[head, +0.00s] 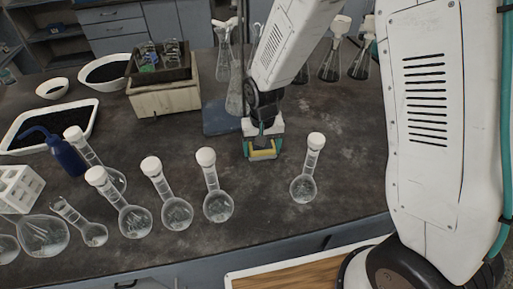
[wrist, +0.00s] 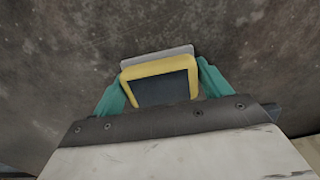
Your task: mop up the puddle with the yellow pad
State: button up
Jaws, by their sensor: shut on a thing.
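My gripper (head: 262,150) is low over the dark bench top, between two round-bottomed flasks. In the wrist view my gripper (wrist: 160,88) has its two teal fingers shut on the yellow pad (wrist: 158,66), one on each side. The pad shows a yellow rim around a dark face, with a pale grey edge beyond it. In the head view the yellow pad (head: 262,155) shows beneath the gripper, close to the bench; I cannot tell whether it touches. I cannot make out a puddle in either view.
A capped flask (head: 218,206) stands left of my gripper and another (head: 303,188) stands right. Several more flasks line the front left. A blue wash bottle (head: 66,155), a black-filled tray (head: 92,118) and a wooden box (head: 163,98) stand further left. Bare bench (head: 345,170) lies at right.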

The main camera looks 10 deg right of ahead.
jog(key=shift+d, duration=0.8)
jog(key=shift+w+r, duration=0.1)
jog(key=shift+r, duration=3.45)
jog(key=shift+a, duration=0.1)
